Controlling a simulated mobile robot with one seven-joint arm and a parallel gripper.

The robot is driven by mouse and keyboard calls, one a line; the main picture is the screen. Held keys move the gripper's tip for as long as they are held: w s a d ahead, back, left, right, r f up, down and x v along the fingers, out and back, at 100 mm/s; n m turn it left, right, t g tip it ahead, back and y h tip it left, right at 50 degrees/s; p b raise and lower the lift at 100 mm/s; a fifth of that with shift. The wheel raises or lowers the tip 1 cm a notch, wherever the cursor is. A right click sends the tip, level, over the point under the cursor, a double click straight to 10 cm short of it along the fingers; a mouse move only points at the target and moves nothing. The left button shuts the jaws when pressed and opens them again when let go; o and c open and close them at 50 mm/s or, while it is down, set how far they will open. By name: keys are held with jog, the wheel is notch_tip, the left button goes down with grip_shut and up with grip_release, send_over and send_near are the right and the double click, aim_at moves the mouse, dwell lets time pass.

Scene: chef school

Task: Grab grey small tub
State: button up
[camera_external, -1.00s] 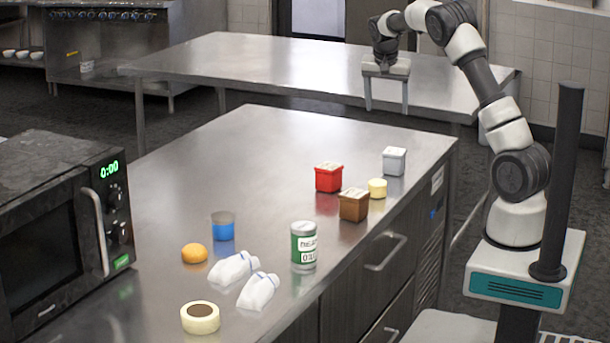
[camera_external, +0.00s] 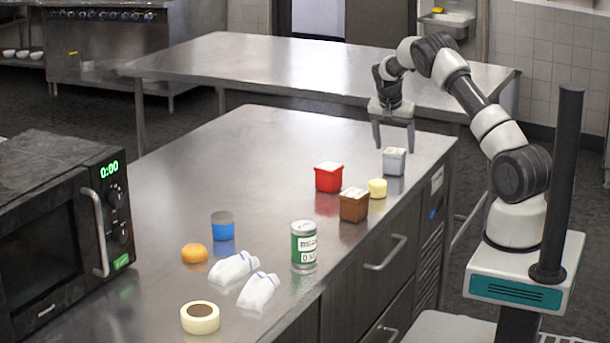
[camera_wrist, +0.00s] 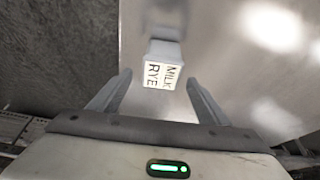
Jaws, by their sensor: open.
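The grey small tub (camera_external: 394,162) stands on the steel counter near its far right corner. In the wrist view the tub (camera_wrist: 165,56) shows between and beyond the fingers, with a white top lettered MILK and RYE. My gripper (camera_external: 395,150) is open, fingers pointing down, over or just behind the tub. In the wrist view the fingers (camera_wrist: 158,88) are spread wide with nothing held. I cannot tell the exact height gap.
A red tub (camera_external: 328,178), a brown tub (camera_external: 354,206) and a pale yellow cylinder (camera_external: 377,188) stand close by. A green-labelled can (camera_external: 304,246), blue cup (camera_external: 222,227) and orange (camera_external: 194,253) stand nearer the camera. The counter's right edge is close to the grey tub.

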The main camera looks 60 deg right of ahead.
aim_at(394, 152)
jog(key=x, duration=0.5)
jog(key=shift+a+f, duration=0.25)
jog(key=shift+a, duration=0.15)
jog(key=shift+c, duration=0.4)
jog(key=c, duration=1.2)
jog(key=shift+r, duration=0.1)
